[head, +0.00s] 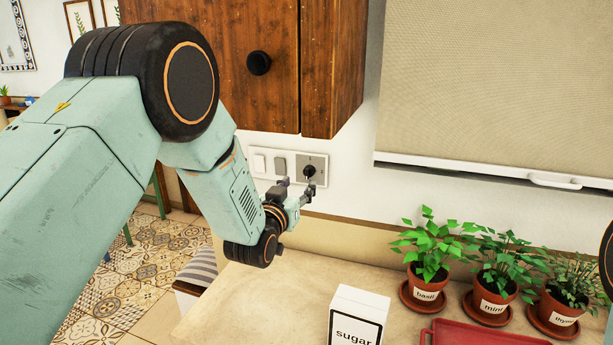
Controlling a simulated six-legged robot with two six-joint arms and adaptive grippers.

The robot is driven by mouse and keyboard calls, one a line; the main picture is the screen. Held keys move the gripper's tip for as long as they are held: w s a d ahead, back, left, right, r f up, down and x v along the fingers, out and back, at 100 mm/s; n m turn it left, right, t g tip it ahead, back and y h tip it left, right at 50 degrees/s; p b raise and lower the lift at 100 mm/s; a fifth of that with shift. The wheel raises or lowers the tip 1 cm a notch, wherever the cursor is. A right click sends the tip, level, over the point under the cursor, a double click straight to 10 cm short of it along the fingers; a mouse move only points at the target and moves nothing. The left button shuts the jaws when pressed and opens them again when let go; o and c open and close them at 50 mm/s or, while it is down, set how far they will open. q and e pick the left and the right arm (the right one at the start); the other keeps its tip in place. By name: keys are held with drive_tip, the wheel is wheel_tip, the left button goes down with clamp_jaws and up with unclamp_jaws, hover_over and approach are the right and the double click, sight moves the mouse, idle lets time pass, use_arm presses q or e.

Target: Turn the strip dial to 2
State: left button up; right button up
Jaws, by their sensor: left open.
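The strip dial (309,171) is a small black knob on a grey square plate at the right end of a white wall strip (291,179). Two switches, one white (259,163) and one grey (280,166), sit to its left. My left gripper (296,188) is open, with its fingers just below and in front of the dial. I cannot tell whether the fingers touch the knob. The dial's markings are too small to read. My right gripper is not in view.
A wooden cabinet (230,60) with a black knob hangs above the strip. On the counter (270,300) stand a sugar box (358,318), potted basil (424,285), mint (491,295) and a third herb (558,312), and a red tray (485,334). A blind (495,80) hangs at right.

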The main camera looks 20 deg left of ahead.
sight(306, 175)
use_arm(q)
drive_tip(key=w, duration=0.6)
drive_tip(key=shift+d+r, duration=0.15)
drive_tip(key=shift+d, duration=0.15)
drive_tip(key=shift+w+a, duration=0.1)
drive_tip(key=shift+w+a+f, duration=0.15)
drive_tip(key=shift+w+f, duration=0.05)
drive_tip(key=shift+f, duration=0.1)
drive_tip(key=shift+c, duration=1.3)
drive_tip(key=shift+s+d+r, duration=0.2)
drive_tip(key=c, duration=0.5)
drive_tip(key=shift+a, duration=0.1)
clamp_jaws()
